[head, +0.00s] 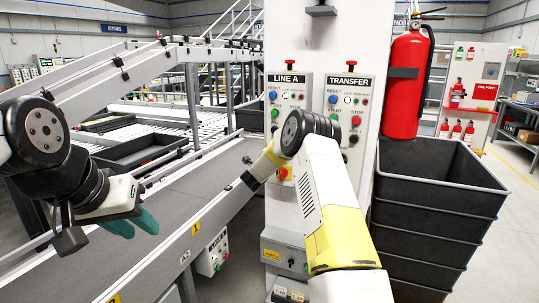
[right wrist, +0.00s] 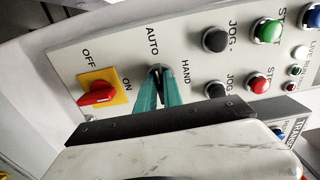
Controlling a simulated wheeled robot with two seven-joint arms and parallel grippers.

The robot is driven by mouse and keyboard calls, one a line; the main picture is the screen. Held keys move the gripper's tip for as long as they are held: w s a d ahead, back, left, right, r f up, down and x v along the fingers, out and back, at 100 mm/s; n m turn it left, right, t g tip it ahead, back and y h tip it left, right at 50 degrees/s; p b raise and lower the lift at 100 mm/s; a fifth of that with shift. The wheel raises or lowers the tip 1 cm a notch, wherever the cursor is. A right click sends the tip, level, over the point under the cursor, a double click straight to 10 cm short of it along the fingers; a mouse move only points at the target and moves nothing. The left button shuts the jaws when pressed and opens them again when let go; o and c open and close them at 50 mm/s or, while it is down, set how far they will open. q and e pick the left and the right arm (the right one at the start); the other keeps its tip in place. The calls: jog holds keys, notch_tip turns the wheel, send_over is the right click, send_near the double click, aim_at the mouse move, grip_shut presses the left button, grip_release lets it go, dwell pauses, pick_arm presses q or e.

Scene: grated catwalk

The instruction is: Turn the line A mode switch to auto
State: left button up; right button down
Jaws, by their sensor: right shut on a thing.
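The LINE A panel (head: 289,92) is on the white column, its lower part partly covered by my right arm. In the right wrist view the panel appears turned, and my right gripper (right wrist: 158,78) has its teal fingers closed on the dark mode switch (right wrist: 156,69), between the AUTO and HAND labels. The fingers cover most of the knob, so its pointing direction is unclear. My right fingertips are hidden in the head view. My left gripper (head: 134,224) hangs over the conveyor at left, away from the panel, its teal fingers apart and empty.
A red OFF/ON switch (right wrist: 97,97) on a yellow plate and black JOG buttons (right wrist: 215,39) flank the mode switch. The TRANSFER panel (head: 347,98) is just right. A fire extinguisher (head: 408,83) and stacked dark crates (head: 437,205) stand further right. A conveyor (head: 190,205) runs left.

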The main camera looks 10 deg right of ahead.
jog(key=c, duration=1.5)
grip_release()
jog(key=shift+a, duration=0.1)
jog(key=v, duration=0.7)
jog(key=shift+s+a, duration=0.2)
jog(key=shift+s, duration=0.1)
